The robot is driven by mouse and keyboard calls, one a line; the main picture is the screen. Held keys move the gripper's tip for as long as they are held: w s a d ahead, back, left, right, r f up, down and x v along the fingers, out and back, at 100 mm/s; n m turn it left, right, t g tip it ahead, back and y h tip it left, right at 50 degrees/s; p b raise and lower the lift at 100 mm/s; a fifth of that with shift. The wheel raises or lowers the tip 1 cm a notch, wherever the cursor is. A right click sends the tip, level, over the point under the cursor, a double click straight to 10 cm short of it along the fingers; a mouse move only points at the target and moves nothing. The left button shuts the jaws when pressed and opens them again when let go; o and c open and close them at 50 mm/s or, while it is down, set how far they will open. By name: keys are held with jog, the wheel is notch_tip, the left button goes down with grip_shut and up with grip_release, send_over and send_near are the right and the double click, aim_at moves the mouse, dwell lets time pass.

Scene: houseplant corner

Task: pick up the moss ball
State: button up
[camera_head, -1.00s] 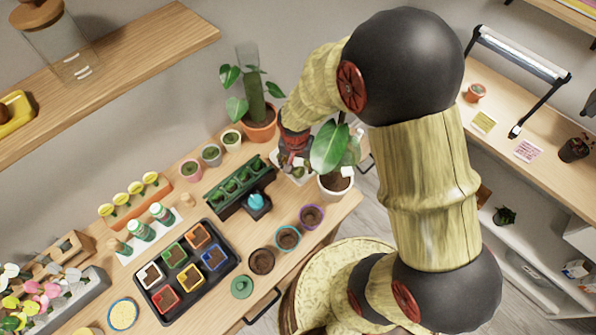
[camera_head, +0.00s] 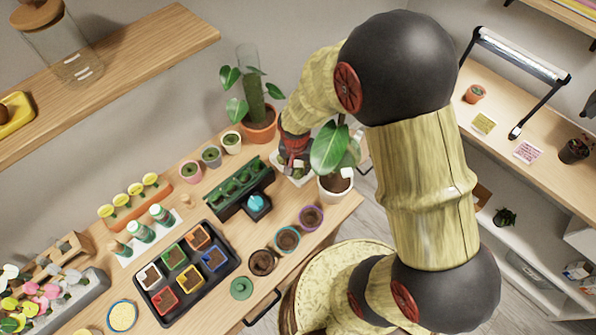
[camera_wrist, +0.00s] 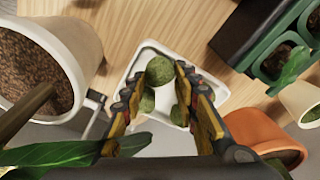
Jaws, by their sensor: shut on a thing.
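My gripper (camera_wrist: 158,78) is over a white square tray (camera_wrist: 213,88) and shut on a round green moss ball (camera_wrist: 160,71), which shows between the fingertips in the wrist view. A second moss ball (camera_wrist: 147,100) shows behind it between the fingers, and another (camera_wrist: 179,115) is partly hidden by the right finger. I cannot tell whether the held ball is clear of the tray. In the head view my gripper (camera_head: 293,163) is above the tray (camera_head: 303,180) at the back right of the table, and hides most of what lies in it.
A white pot with a large-leafed plant (camera_head: 336,188) stands close beside the tray, and its leaf overhangs near my gripper. A terracotta pot with a climbing plant (camera_head: 259,125) is behind. A dark green planter box (camera_head: 232,187) stands at left.

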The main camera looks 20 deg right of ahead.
aim_at(299, 169)
jog(key=shift+r, duration=0.65)
notch_tip(299, 169, up, 2)
jog(key=shift+s+r+p, duration=0.1)
jog(key=shift+r+p, duration=0.1)
jog(key=shift+p, duration=0.2)
jog(key=s+r+p, duration=0.1)
jog(key=s+r, duration=0.4)
jog(key=shift+a+r, duration=0.15)
jog(key=shift+r, duration=0.25)
jog(key=s+r, duration=0.1)
jog(key=s, duration=0.2)
jog(key=s+r, duration=0.1)
jog(key=s, duration=0.2)
jog(key=s+r+p, duration=0.1)
jog(key=s, duration=0.2)
jog(key=shift+a+r, duration=0.25)
jog(key=shift+a, duration=0.05)
jog(key=shift+c, duration=0.2)
jog(key=shift+w, duration=0.1)
jog(key=shift+o, duration=1.1)
jog(key=c, duration=0.4)
